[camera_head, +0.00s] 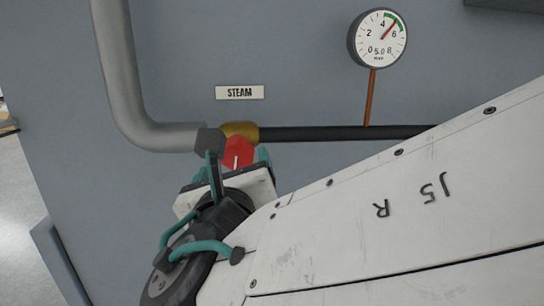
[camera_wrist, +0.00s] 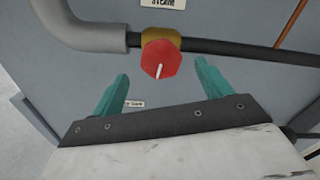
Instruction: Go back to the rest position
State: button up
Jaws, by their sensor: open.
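My gripper (camera_wrist: 160,90) is open, its two teal fingers apart, with nothing between them in the wrist view. A red valve knob (camera_wrist: 160,59) with a white mark shows just beyond the fingertips, roughly between them in the picture. In the head view my gripper sits at the red knob (camera_head: 238,153), and my wrist and arm hide part of it. I cannot tell there whether the fingers touch the knob. The brass valve body (camera_head: 240,132) behind the knob joins the pipe.
A thick grey pipe (camera_head: 118,75) bends into a dark horizontal pipe (camera_head: 330,133) along the grey wall panel. A STEAM label (camera_head: 239,92) is above the valve. A pressure gauge (camera_head: 379,38) stands on a copper stem (camera_head: 370,98). Pale floor (camera_head: 25,220) shows at the left.

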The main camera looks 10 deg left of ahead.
jog(key=shift+s+d, duration=0.15)
jog(key=shift+s, duration=0.4)
